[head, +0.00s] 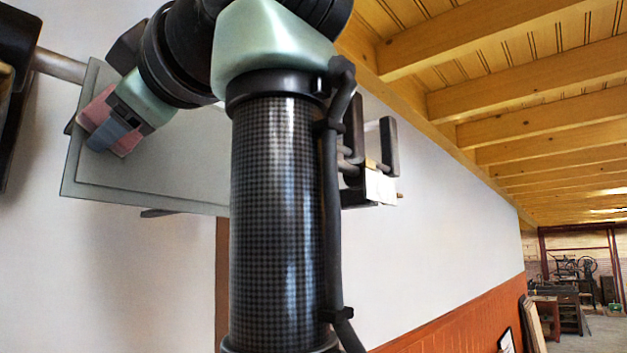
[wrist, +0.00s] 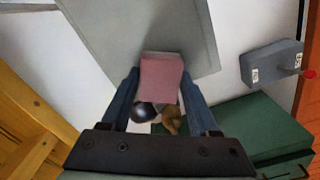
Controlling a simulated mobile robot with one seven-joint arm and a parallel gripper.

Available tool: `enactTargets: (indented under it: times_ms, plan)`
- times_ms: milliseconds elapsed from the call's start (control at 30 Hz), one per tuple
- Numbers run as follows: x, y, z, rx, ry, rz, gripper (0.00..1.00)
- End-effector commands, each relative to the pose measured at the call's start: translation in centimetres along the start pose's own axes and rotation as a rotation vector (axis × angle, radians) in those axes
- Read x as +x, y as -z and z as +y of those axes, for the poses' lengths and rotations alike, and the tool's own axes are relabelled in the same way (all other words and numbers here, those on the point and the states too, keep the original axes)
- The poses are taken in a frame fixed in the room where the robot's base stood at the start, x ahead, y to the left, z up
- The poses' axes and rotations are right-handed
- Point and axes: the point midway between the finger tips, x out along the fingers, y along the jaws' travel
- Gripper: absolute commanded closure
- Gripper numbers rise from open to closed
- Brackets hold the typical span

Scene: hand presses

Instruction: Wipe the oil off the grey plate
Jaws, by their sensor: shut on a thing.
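The grey plate (head: 185,170) is a flat, tilted slab with a raised inner panel. In the head view my arm hides its middle and upper right. It also shows at the top of the wrist view (wrist: 125,30). My gripper (head: 104,133) is at the plate's left end, shut on a pink block (head: 98,108). In the wrist view the pink block (wrist: 161,78) sits between the two fingertips (wrist: 160,88) and overlaps the plate's lower edge. I cannot tell whether it touches the plate. No clear oil patch shows on the visible part of the plate.
A grey box (wrist: 272,62) with a red knob and a green surface (wrist: 245,125) are at the right of the wrist view. A dark round thing (wrist: 145,111) and a brown thing (wrist: 172,117) show between the fingers. Dark upright parts (head: 389,145) stand beyond my arm.

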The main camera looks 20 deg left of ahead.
Motion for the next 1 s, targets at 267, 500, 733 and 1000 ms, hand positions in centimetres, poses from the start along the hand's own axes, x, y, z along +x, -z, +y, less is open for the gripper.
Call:
enactTargets:
  times_ms: [267, 500, 733, 1000]
  plan:
    - [0.0, -0.9, 0.9, 0.003, 0.000, -0.002, 0.83]
    - [0.0, -2.7, 2.0, 0.003, -0.001, -0.002, 0.83]
    - [0.0, -3.4, 2.2, 0.004, 0.000, -0.002, 0.83]
    - [0.1, -5.3, 3.5, 0.004, 0.000, -0.002, 0.83]
